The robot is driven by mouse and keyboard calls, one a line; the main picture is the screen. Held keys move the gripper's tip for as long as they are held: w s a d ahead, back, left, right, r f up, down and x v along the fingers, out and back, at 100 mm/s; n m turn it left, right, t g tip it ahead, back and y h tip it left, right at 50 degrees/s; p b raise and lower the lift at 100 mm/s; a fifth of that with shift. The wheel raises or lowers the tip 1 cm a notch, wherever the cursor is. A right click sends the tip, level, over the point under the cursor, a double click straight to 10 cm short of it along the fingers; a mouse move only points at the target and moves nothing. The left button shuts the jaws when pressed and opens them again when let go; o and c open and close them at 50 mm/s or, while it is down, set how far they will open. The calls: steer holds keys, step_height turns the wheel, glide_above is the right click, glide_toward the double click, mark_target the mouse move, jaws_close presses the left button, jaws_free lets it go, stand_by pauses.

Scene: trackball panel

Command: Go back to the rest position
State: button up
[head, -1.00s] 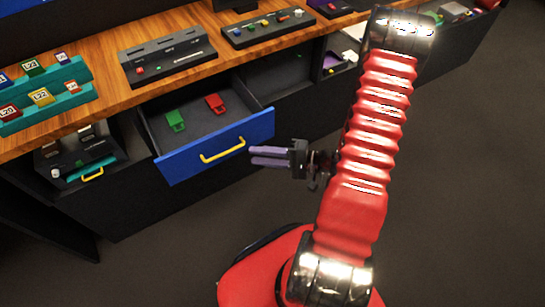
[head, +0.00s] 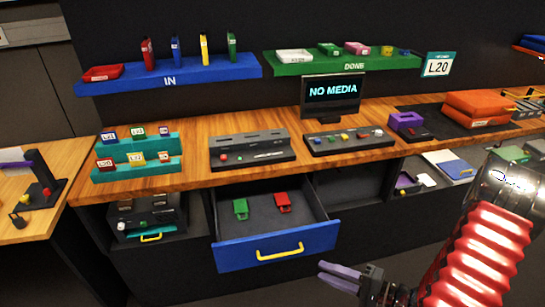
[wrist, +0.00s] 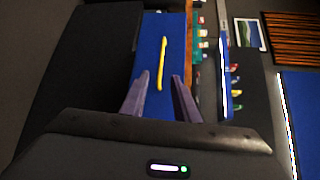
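My gripper (head: 328,277) is at the bottom of the head view, right of and in front of the open blue drawer's front. Its two purple fingers are apart with nothing between them; the gap also shows in the wrist view (wrist: 162,97). The blue drawer (head: 232,258) is pulled out, with a yellow handle (head: 280,252). Inside lie a green piece (head: 240,209) and a red piece (head: 283,202). In the wrist view the yellow handle (wrist: 162,62) lies beyond the fingertips, apart from them.
The wooden counter (head: 192,172) holds teal racks, a grey slotted console (head: 250,150), a black button panel (head: 345,140) and orange boxes (head: 490,105). A "NO MEDIA" screen (head: 333,91) stands behind. Blue (head: 170,78) and green (head: 345,63) shelves are above. Dark floor is clear near my gripper.

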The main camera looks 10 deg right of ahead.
steer(key=s+a+r+n+g+h, duration=0.1)
steer(key=s+a+r+g+h, duration=0.25)
steer(key=s+g, duration=0.8)
step_height(320, 180, up, 12)
steer(key=w+n+t+h, duration=0.1)
steer(key=w+n+h, duration=0.1)
steer(key=n+h, duration=0.45)
steer(key=a+r+n+t+h, duration=0.1)
steer(key=a+r+n+t, duration=0.2)
steer(key=a+r+t, duration=0.2)
steer(key=a+r, duration=0.3)
steer(key=r, duration=0.4)
steer(key=shift+w+a+h, duration=0.15)
steer(key=shift+w+h, duration=0.15)
